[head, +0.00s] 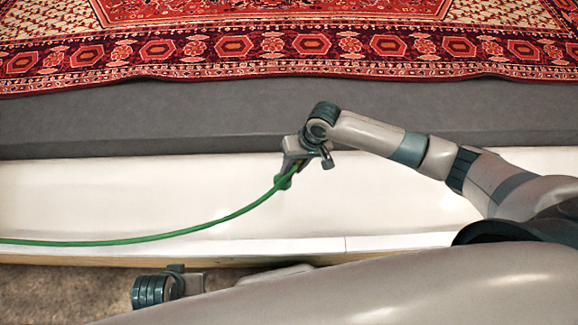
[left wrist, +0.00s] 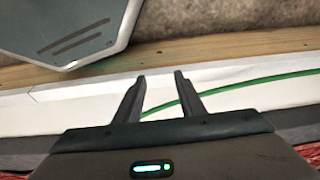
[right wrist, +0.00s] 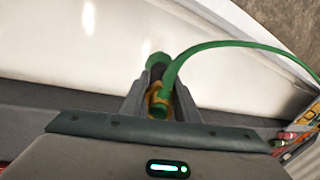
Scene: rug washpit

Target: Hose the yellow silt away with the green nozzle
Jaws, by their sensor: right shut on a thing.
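The green nozzle (right wrist: 158,60) with an orange-yellow body is held between the fingers of my right gripper (right wrist: 160,90), which is shut on it. In the head view the nozzle (head: 284,182) shows small and dark below my right gripper (head: 290,170), over the white trough. A green hose (head: 170,236) runs from it to the left edge. My left gripper (left wrist: 160,78) has its fingers apart and empty, near the trough's wooden edge; the hose (left wrist: 240,85) passes behind its fingers in the left wrist view. No yellow silt can be made out in any view.
A red patterned rug (head: 235,45) lies on a grey platform (head: 130,120) beyond the white trough (head: 80,190). A wooden edge (left wrist: 250,42) borders the trough, with brown floor (left wrist: 220,15) outside it. Small coloured items (right wrist: 298,135) show at the right wrist view's edge.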

